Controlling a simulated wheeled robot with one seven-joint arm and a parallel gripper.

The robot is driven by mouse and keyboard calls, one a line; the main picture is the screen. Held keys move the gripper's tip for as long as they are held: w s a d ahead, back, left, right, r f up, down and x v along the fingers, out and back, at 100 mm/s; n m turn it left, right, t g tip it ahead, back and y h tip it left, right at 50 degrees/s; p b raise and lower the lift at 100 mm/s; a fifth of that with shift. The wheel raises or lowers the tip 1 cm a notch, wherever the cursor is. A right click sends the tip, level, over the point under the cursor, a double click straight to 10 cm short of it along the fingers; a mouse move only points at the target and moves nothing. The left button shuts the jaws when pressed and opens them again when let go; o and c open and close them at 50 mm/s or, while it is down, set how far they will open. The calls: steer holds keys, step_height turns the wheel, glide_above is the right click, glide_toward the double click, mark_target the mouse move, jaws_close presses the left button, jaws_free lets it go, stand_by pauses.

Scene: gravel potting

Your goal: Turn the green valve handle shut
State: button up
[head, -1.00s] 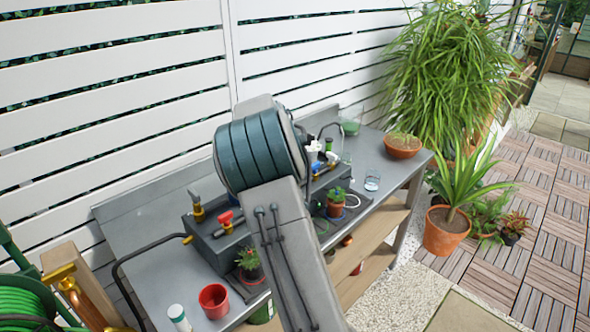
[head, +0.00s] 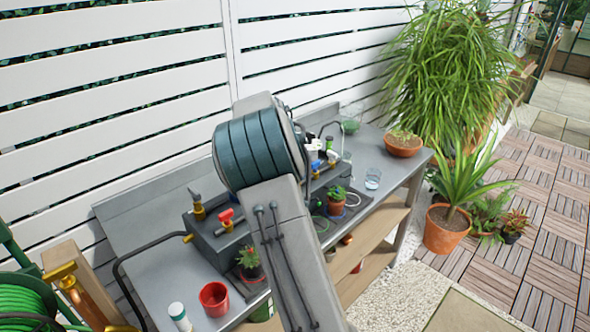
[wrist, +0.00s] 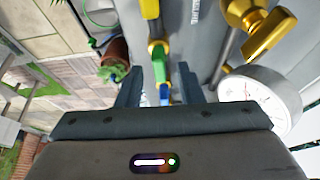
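In the head view a small green upright part (head: 329,143) shows behind the white handle, at the far part of the bench fittings; I cannot tell for sure that it is the green valve handle. My arm hides much of the fittings and my gripper there. In the wrist view my gripper (wrist: 160,88) is open, its two dark fingers apart. I see nothing held between the fingers.
A red valve handle (head: 226,216), a black-handled valve (head: 197,205) and a white handle (head: 333,155) sit along the grey bench. A round white gauge (wrist: 262,95) and a brass fitting (wrist: 262,35) are close to the right finger. Potted plants (head: 336,195) stand at the bench front.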

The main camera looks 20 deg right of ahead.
steer(key=v, duration=1.3)
steer(key=shift+r, duration=0.25)
steer(key=shift+s+a, duration=0.1)
steer(key=shift+a, duration=0.05)
steer(key=s+a+f+n+y, duration=0.1)
steer(key=s+a+f+n, duration=0.2)
steer(key=s, duration=0.8)
steer(key=s+a+f+n+t+y, duration=0.1)
steer(key=s+a+f+n, duration=0.2)
steer(key=s, duration=0.7)
steer(key=s+a+f+n+y, duration=0.2)
steer(key=s+a+f+n, duration=0.2)
steer(key=s, duration=0.7)
steer(key=a+n, duration=0.2)
steer(key=n, duration=0.2)
steer(key=shift+s+a, duration=0.3)
steer(key=shift+d, duration=0.1)
